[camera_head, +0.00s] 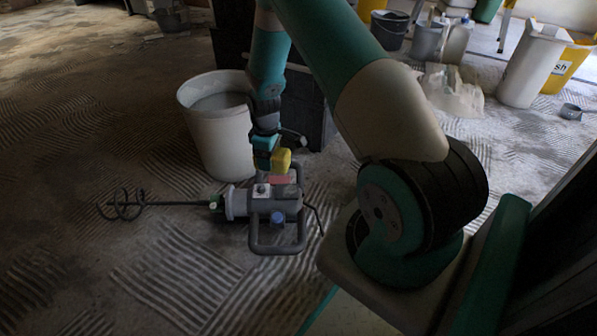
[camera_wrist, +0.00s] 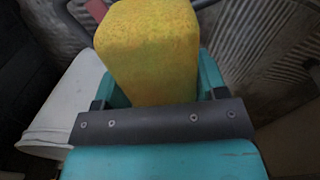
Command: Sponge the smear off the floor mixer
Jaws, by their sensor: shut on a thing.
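The floor mixer (camera_head: 267,205) lies on the floor, a grey body with looped handles and a spiral paddle (camera_head: 127,204) pointing left. A reddish patch (camera_head: 279,180) shows on its upper side, just under the sponge; I cannot tell whether it is the smear. My gripper (camera_head: 271,152) is shut on a yellow sponge (camera_head: 281,160) and holds it just above or against the mixer; contact cannot be told. In the wrist view the sponge (camera_wrist: 150,45) fills the middle between the jaws and hides most of the mixer. A red bit (camera_wrist: 96,9) shows at its upper left.
A white bucket (camera_head: 217,140) stands close behind the mixer, left of my arm. A dark box (camera_head: 304,110) stands behind my gripper. Bins (camera_head: 530,68), a dark bucket (camera_head: 388,30) and a crumpled plastic bag (camera_head: 452,92) are at the back right. The ridged floor at left is clear.

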